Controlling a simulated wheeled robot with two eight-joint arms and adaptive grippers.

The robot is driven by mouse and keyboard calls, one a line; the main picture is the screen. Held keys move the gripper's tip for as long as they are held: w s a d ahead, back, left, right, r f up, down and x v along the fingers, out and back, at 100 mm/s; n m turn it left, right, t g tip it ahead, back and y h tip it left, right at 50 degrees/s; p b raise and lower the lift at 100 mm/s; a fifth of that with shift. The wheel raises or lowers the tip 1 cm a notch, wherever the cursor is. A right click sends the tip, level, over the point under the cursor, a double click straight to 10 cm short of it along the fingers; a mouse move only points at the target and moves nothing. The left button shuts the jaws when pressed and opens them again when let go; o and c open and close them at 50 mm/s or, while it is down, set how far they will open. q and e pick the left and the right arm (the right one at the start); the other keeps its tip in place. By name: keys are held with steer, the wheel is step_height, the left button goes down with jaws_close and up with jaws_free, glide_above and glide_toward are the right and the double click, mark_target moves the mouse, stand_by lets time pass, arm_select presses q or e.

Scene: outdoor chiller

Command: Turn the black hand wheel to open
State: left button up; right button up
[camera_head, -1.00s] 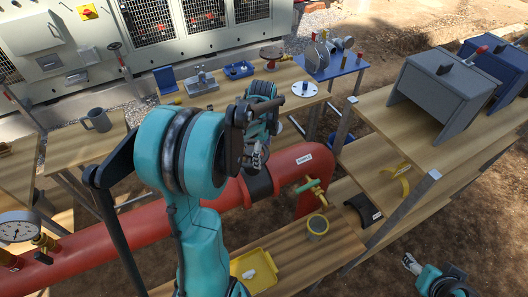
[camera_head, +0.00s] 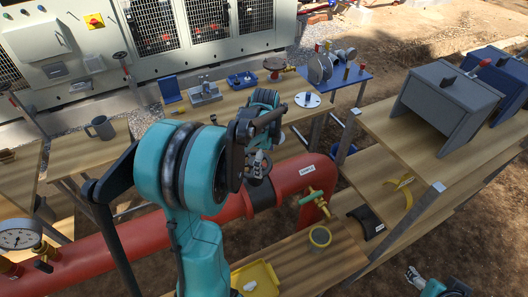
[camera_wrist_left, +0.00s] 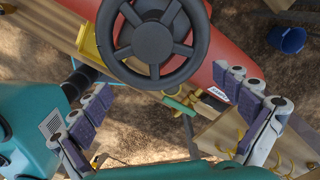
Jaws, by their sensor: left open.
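The black hand wheel (camera_wrist_left: 153,40) shows large at the top of the left wrist view, with a round hub and several spokes, in front of the red pipe. In the head view my left arm and gripper mostly hide it. My left gripper (camera_head: 260,163) is over the red pipe near its dark collar. In the left wrist view its fingers (camera_wrist_left: 167,82) are spread wide, below the wheel and to either side, with nothing between them. My right gripper (camera_head: 412,273) shows only small at the lower right of the head view, away from the pipe, its jaws unclear.
The red pipe (camera_head: 105,240) bears a gauge (camera_head: 18,235) and a green-handled valve (camera_head: 311,197). A yellow tray (camera_head: 262,274) is on the bench below. Wooden shelves with a grey box (camera_head: 458,98) stand at the right. A blue bucket (camera_wrist_left: 287,40) is on the ground.

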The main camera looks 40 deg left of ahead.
arm_select(q)
step_height(320, 180, up, 11)
steer(key=shift+s+a, duration=0.15)
steer(key=shift+c, duration=0.2)
